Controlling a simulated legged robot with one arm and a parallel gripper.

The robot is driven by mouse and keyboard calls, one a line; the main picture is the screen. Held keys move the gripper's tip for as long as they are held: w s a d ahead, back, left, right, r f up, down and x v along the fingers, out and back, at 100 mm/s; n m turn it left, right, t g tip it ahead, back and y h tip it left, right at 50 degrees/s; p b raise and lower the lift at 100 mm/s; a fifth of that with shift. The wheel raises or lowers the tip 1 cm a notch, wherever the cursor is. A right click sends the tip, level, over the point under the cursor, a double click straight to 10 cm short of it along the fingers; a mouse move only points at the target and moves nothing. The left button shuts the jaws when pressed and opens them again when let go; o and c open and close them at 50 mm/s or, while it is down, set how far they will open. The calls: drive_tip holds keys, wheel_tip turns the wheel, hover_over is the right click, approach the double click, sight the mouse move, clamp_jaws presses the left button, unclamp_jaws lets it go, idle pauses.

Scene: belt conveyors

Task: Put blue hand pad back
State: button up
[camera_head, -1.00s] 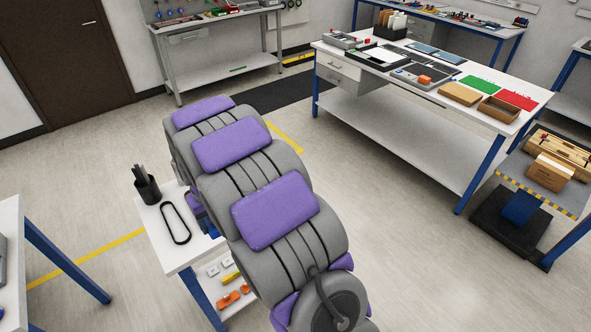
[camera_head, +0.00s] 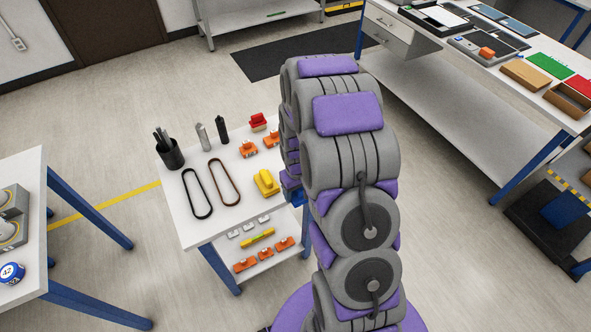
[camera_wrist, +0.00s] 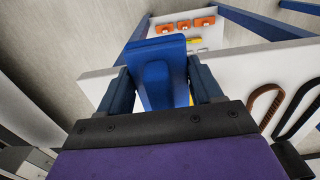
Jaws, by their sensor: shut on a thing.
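The blue hand pad (camera_wrist: 157,48) is in the wrist view, a flat blue plate with a rounded grip below it. My gripper (camera_wrist: 160,85) is shut on it, with dark blue fingers on both sides of the grip. The pad appears above the edge of the small white table (camera_wrist: 248,66). The small white table (camera_head: 233,215) stands left of my arm there.
The small table carries a black cup (camera_head: 170,154), a black belt (camera_head: 197,192), a brown belt (camera_head: 224,182), a yellow part (camera_head: 266,183) and orange parts. Its lower shelf holds several small parts (camera_head: 257,238). A larger bench (camera_head: 425,92) stands to the right. Floor lies between.

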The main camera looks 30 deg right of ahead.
drive_tip(key=w+d, duration=0.1)
drive_tip(key=w, duration=0.1)
drive_tip(key=w+d, duration=0.2)
drive_tip(key=w+d+f, duration=0.1)
drive_tip(key=w, duration=0.1)
drive_tip(key=shift+w+d+b, duration=0.15)
drive_tip(key=shift+d+b, duration=0.2)
drive_tip(key=w, duration=0.4)
drive_tip(key=shift+w+d, duration=0.3)
drive_tip(key=shift+d+f+b, duration=0.15)
drive_tip(key=shift+b, duration=0.15)
drive_tip(key=f, duration=0.1)
drive_tip(key=d+f, duration=0.1)
drive_tip(key=f, duration=0.1)
drive_tip(key=shift+f+b, duration=0.3)
drive_tip(key=shift+b, duration=0.05)
drive_tip(key=shift+a+r, duration=0.1)
drive_tip(key=shift+a, duration=0.35)
drive_tip(key=o, duration=1)
drive_tip(key=shift+d, duration=0.3)
